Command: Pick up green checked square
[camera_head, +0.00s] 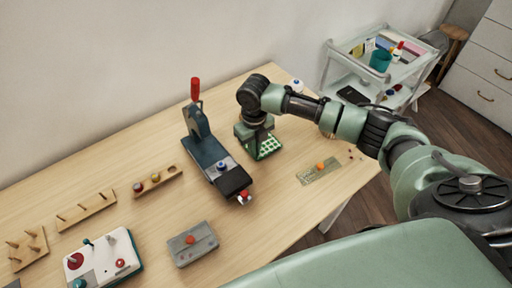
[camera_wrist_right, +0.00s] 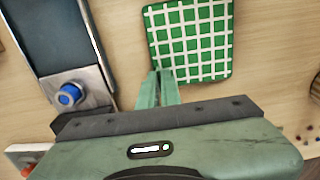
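The green checked square (camera_wrist_right: 192,40) is green with a white grid and shows near the top middle of the right wrist view. In the head view the square (camera_head: 268,148) is on the table, partly covered by my right gripper (camera_head: 256,140). In the right wrist view my right gripper's fingertips (camera_wrist_right: 159,72) are close together in front of the square's lower left corner. That corner is hidden, and I cannot tell whether they touch or pinch it. The square looks flat, not bunched. My left gripper is in neither view.
A dark blue press with a red handle (camera_head: 195,90) stands just left of the square. A grey box (camera_head: 193,243) and wooden peg racks (camera_head: 86,210) are at the left. A white cart (camera_head: 410,68) stands beyond the table.

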